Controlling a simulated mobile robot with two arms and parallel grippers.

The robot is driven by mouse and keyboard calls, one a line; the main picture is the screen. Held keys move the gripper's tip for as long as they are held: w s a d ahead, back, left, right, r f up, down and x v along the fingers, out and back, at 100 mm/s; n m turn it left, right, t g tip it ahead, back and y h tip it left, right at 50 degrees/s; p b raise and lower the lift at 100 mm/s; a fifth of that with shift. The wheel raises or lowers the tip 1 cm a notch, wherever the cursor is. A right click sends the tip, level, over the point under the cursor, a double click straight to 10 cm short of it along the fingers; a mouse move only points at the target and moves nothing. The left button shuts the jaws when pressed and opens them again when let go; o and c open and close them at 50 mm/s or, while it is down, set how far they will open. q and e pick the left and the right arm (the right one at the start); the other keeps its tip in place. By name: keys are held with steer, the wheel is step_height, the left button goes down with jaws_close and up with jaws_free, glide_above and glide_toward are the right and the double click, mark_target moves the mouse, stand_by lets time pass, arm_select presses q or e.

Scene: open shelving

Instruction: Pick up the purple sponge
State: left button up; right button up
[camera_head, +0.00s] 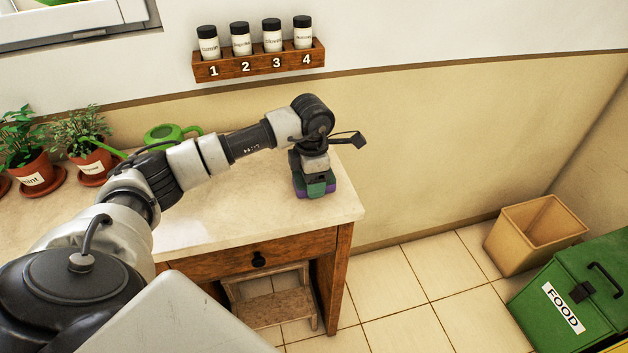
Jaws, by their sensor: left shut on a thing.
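My left arm reaches in from the left and bends down over the right end of the pale counter (220,215). My left gripper (316,186) points down there and is shut on the purple sponge (300,188). Most of the sponge is hidden by the gripper. I cannot tell whether it touches the counter or is just above it. My right gripper is not in view.
Potted plants (92,163) and a green watering can (172,133) stand at the back left. A spice rack (260,66) hangs on the wall. A stool (270,308) stands below the counter. A tan bin (533,233) and a green FOOD bin (570,300) stand right.

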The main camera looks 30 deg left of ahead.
arm_select(q)
steer(key=shift+c, duration=0.7)
steer(key=shift+r, duration=0.1)
steer(key=shift+r, duration=0.3)
steer(key=r, duration=0.3)
steer(key=shift+d+r+b, duration=0.3)
steer(key=shift+d+b, duration=0.05)
steer(key=shift+b, duration=0.05)
steer(key=d+r+b, duration=0.1)
steer(key=d+r, duration=0.5)
steer(key=d, duration=0.5)
steer(key=shift+r, duration=0.3)
steer(key=shift+w, duration=0.1)
